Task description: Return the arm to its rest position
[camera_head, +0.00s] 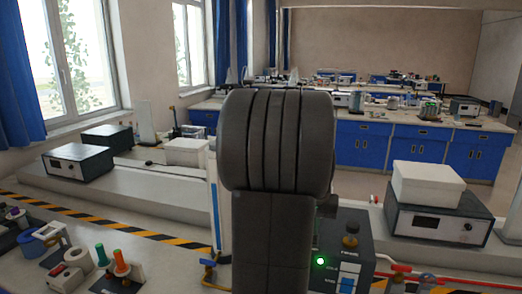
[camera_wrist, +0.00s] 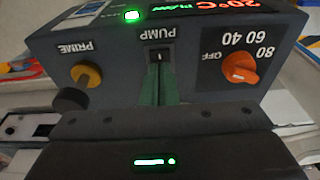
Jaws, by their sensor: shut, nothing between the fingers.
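My arm (camera_head: 275,150) stands upright in the middle of the head view, and my gripper is hidden there. In the wrist view my gripper (camera_wrist: 158,72) has its green fingers together, with nothing between them. The fingertips are at the black PUMP switch (camera_wrist: 159,55) on the front of a dark grey control box (camera_wrist: 115,60). I cannot tell whether they touch it. The same box (camera_head: 350,235) seems to show right of my arm in the head view, with a lit green light.
An orange knob (camera_wrist: 239,68) and a yellow PRIME knob (camera_wrist: 87,75) flank the switch. A white box (camera_head: 428,184) sits on a device at the right. Red tubing (camera_head: 400,268) lies near the control box. Small tools (camera_head: 120,265) stand at the lower left.

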